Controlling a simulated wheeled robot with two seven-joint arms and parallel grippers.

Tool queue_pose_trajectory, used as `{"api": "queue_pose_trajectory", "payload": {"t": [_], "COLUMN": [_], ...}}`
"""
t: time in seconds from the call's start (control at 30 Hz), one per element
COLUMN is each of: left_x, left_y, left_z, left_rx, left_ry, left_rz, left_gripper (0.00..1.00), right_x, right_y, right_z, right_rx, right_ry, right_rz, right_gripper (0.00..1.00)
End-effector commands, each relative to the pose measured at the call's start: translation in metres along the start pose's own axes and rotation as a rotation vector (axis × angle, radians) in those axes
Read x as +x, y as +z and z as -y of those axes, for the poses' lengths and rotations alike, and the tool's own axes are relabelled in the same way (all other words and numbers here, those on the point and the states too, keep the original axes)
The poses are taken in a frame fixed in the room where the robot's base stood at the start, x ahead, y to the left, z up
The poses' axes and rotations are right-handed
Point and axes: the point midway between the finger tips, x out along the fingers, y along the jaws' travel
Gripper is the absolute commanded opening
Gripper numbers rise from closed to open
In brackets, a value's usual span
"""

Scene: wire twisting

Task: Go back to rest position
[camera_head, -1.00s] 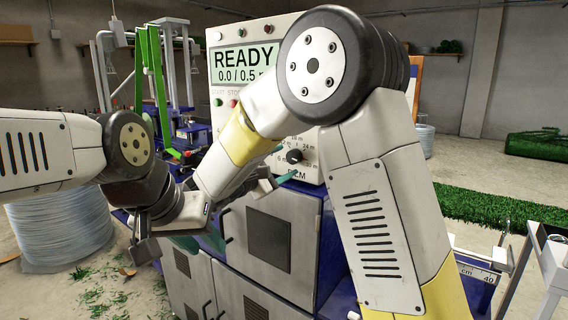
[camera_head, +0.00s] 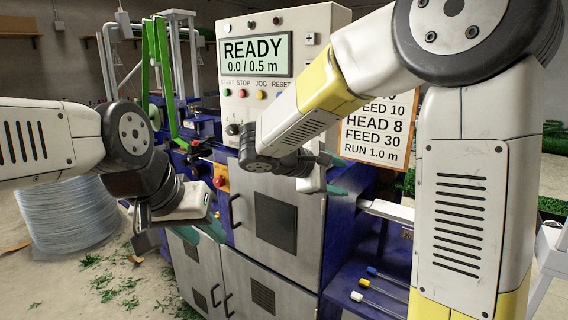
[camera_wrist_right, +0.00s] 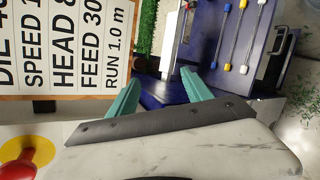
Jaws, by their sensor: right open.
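My right gripper (camera_head: 332,174) is in front of the machine, to the right of its control panel (camera_head: 262,70). Its two teal fingers are apart, with nothing between them; the right wrist view also shows the open right gripper (camera_wrist_right: 160,92). My left gripper (camera_head: 182,236) hangs low in front of the machine's left side. A teal finger shows on it, but the wrist hides much of the jaws, so I cannot tell how far they are apart. No held object shows at either gripper.
The blue and grey machine (camera_head: 275,222) stands close behind both grippers. A settings sign (camera_head: 375,135) is beside my right arm. Coloured-end rods (camera_head: 375,293) lie on a blue shelf at lower right. A wire coil (camera_head: 68,218) stands on the floor at left.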

Motion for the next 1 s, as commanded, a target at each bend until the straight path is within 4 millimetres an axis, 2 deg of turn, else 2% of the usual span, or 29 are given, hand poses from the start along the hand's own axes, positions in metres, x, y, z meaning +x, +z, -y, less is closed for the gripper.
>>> {"api": "queue_pose_trajectory", "payload": {"t": [0.03,0.1,0.2,0.3,0.4,0.5,0.6,0.7,1.0], "left_x": [0.0,0.0,0.0,0.0,0.0,0.0,0.0,0.0,0.0], "left_y": [0.0,0.0,0.0,0.0,0.0,0.0,0.0,0.0,0.0], "left_z": [0.0,0.0,0.0,0.0,0.0,0.0,0.0,0.0,0.0], "left_rx": [0.0,0.0,0.0,0.0,0.0,0.0,0.0,0.0,0.0], "left_ry": [0.0,0.0,0.0,0.0,0.0,0.0,0.0,0.0,0.0], "left_rz": [0.0,0.0,0.0,0.0,0.0,0.0,0.0,0.0,0.0], "left_gripper": [0.36,0.36,0.36,0.36,0.36,0.36,0.36,0.36,0.36], "right_x": [0.009,0.013,0.007,-0.01,-0.032,-0.054,-0.07,-0.079,-0.084], "right_y": [0.028,0.054,0.081,0.097,0.105,0.108,0.11,0.11,0.11], "right_z": [0.019,0.05,0.09,0.122,0.142,0.149,0.149,0.147,0.145], "right_rx": [0.079,0.189,0.369,0.575,0.792,0.994,1.154,1.256,1.308], "right_ry": [-0.114,-0.272,-0.474,-0.648,-0.787,-0.885,-0.942,-0.973,-0.99], "right_rz": [-0.018,-0.055,-0.121,-0.2,-0.287,-0.37,-0.437,-0.481,-0.505], "right_gripper": [0.58,0.58,0.58,0.58,0.58,0.58,0.58,0.58,0.58]}}
